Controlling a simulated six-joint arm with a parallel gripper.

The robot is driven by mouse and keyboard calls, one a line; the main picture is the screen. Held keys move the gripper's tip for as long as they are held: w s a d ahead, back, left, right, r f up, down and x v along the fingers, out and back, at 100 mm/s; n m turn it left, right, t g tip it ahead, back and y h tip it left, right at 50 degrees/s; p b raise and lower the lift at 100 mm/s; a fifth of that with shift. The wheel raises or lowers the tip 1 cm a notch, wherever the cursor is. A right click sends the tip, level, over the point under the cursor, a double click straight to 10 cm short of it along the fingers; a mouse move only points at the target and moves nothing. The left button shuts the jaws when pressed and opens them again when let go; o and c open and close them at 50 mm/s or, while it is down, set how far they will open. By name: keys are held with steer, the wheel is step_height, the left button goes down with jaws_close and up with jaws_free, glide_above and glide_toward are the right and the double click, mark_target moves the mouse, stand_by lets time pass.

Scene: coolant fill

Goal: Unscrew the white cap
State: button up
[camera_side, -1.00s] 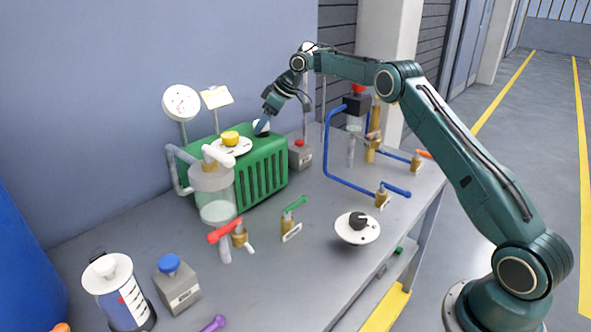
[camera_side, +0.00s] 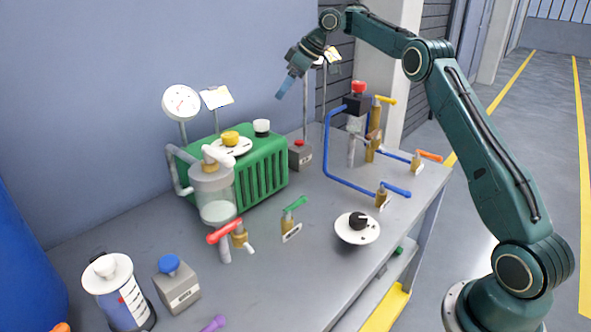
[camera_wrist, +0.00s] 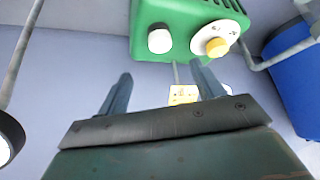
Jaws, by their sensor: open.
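The white cap (camera_side: 261,127) sits on top of the green box (camera_side: 262,178), to the right of a yellow knob (camera_side: 230,138) on a white dial plate. In the wrist view the white cap (camera_wrist: 160,39) shows on the green box, left of the yellow knob (camera_wrist: 217,47). My gripper (camera_side: 281,95) is raised in the air above and to the right of the cap, apart from it. In the wrist view its two fingers (camera_wrist: 163,88) are spread with nothing between them. Whether the cap is loose cannot be told.
A round gauge (camera_side: 181,102) and a tag on a post stand behind the green box. A clear jar (camera_side: 214,195) stands in front of it. Blue pipes and valves (camera_side: 345,180) stand at the right. Bare bench (camera_side: 300,265) lies in front.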

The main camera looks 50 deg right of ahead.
mark_target(262, 122)
steer(key=shift+s+d+r, duration=0.15)
steer(key=shift+s+r, duration=0.05)
steer(key=shift+r, duration=0.15)
steer(key=shift+o, duration=0.2)
steer(key=shift+a+f+m+t+h, duration=0.15)
steer(key=shift+a+m+h, duration=0.35)
steer(key=shift+a+m, duration=0.3)
steer(key=shift+a+f+m+t+h, duration=0.15)
steer(key=shift+a+m+h, duration=0.4)
steer(key=shift+m, duration=0.45)
steer(key=shift+w+f, duration=0.1)
steer(key=shift+f, duration=0.05)
steer(key=shift+x, duration=6.7)
steer(key=shift+a, duration=0.15)
